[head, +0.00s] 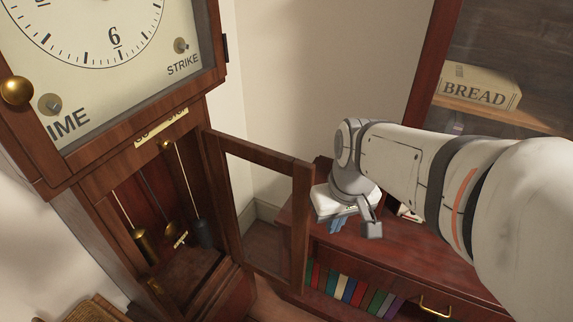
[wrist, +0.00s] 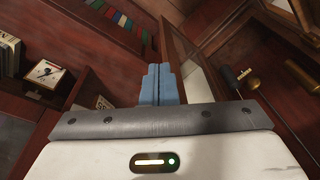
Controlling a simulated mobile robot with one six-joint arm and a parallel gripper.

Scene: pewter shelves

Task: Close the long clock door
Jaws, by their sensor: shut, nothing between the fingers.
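The long clock door (head: 306,215) is a narrow wooden frame with a pane, hinged on the right side of the tall clock's lower case. It stands open, swung out to the right. The open case (head: 170,215) shows hanging weights and a pendulum. My gripper (head: 337,226) is to the right of the door's free edge, its fingers partly hidden by the wrist in the head view. In the wrist view the blue fingers (wrist: 158,84) are together and empty, close beside the door frame (wrist: 190,65). I cannot tell whether they touch it.
A dark red cabinet (head: 400,240) with a row of books (head: 350,290) stands right of the clock, below my arm. A bread box (head: 480,88) sits on a shelf at upper right. A wicker item (head: 95,310) is at lower left.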

